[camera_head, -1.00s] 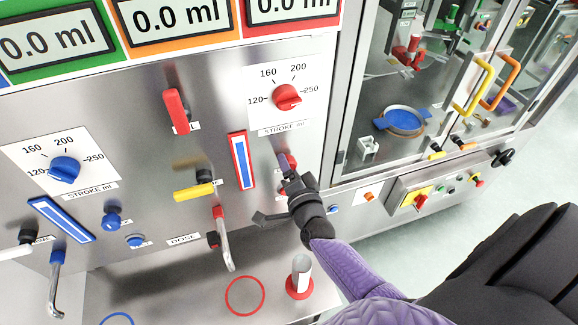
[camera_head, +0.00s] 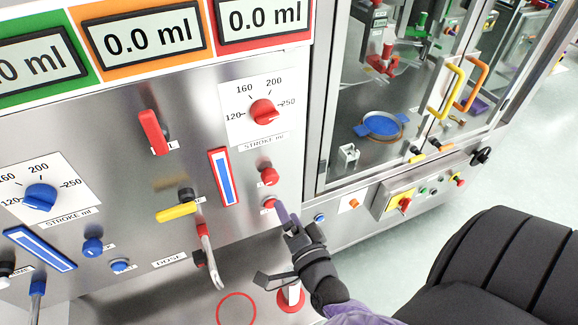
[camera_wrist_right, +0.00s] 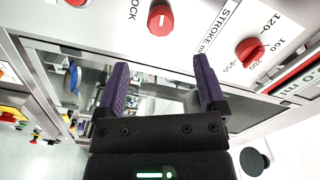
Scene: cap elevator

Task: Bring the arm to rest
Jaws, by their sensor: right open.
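My right gripper (camera_head: 281,218) is in front of the lower right part of the steel machine panel (camera_head: 130,120), below the red knob (camera_head: 268,174) and close to a small red button (camera_head: 268,203). In the right wrist view its two purple fingers (camera_wrist_right: 160,85) stand apart with nothing between them. A red knob (camera_wrist_right: 160,18) shows beyond the fingers there, and a red stroke dial (camera_wrist_right: 250,52) is at the right. Whether a finger touches the panel cannot be told. My left gripper is in neither view.
A glass-doored cabinet (camera_head: 385,100) with yellow and orange handles stands to the right. A control box (camera_head: 400,195) sits below it. A red-handled spout (camera_head: 208,250) and a red-based tube (camera_head: 290,297) are near the gripper. Open floor (camera_head: 380,265) lies at the right.

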